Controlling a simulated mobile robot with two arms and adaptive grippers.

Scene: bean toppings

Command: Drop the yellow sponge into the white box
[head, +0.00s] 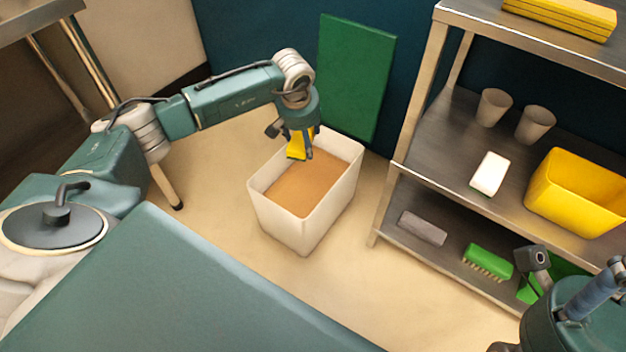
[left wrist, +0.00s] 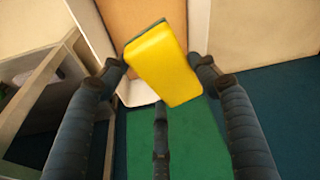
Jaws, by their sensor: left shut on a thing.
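The yellow sponge (head: 297,147) is held by my left gripper (head: 299,140) over the back left part of the white box (head: 305,233). In the left wrist view the sponge (left wrist: 162,65), yellow with a dark green edge, sits tilted between the fingers of my left gripper (left wrist: 163,84). The white box stands open on the floor, with a flat brown surface inside. I cannot tell exactly how high the sponge is above the rim. My right gripper (head: 575,290) shows only in part at the lower right, and its jaws are unclear.
A metal shelf (head: 385,205) stands right of the box, holding two cups (head: 513,116), a yellow bin (head: 565,205), a white block (head: 489,173), a grey block (head: 422,227) and a green brush (head: 487,262). A green board (head: 355,75) leans behind the box. Floor left of the box is clear.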

